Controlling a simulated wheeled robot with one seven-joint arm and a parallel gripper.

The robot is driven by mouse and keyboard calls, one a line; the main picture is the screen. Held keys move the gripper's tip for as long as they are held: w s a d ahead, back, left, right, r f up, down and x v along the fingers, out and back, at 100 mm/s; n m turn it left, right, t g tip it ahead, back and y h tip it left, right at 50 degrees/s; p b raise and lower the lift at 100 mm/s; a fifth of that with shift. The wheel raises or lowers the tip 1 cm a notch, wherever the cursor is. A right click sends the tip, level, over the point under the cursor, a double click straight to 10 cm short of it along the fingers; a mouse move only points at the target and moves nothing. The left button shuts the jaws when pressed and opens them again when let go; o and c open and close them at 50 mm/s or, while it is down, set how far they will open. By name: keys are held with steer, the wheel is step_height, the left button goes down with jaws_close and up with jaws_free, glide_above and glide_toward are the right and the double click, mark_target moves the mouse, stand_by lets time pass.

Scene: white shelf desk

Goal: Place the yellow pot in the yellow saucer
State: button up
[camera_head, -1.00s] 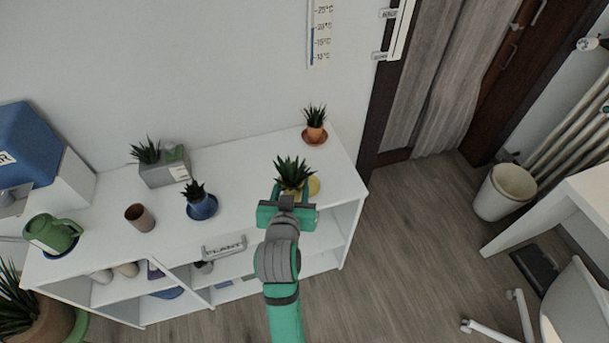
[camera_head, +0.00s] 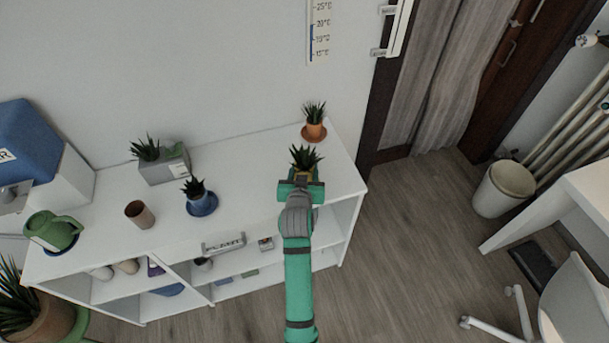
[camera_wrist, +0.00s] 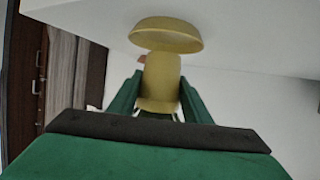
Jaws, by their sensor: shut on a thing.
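The yellow pot (camera_head: 304,174) with a spiky green plant (camera_head: 306,157) is in my gripper (camera_head: 301,184), near the right end of the white shelf top. In the wrist view the pot (camera_wrist: 160,82) is between my two green fingers, which are shut on it. The wrist picture looks upside down. In it, the yellow saucer (camera_wrist: 167,34) lies at the white surface, right by the pot's base end. Pot and saucer are lined up closely, but I cannot tell whether they touch. In the head view the saucer is hidden behind the pot and my gripper.
A terracotta pot on its saucer (camera_head: 314,131) stands just behind, at the back right corner. The shelf top between (camera_head: 245,190) is clear.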

steer(key=shift+f, duration=1.15)
steer(key=shift+f, duration=0.15)
steer(key=o, duration=1.3)
steer(key=shift+c, duration=0.2)
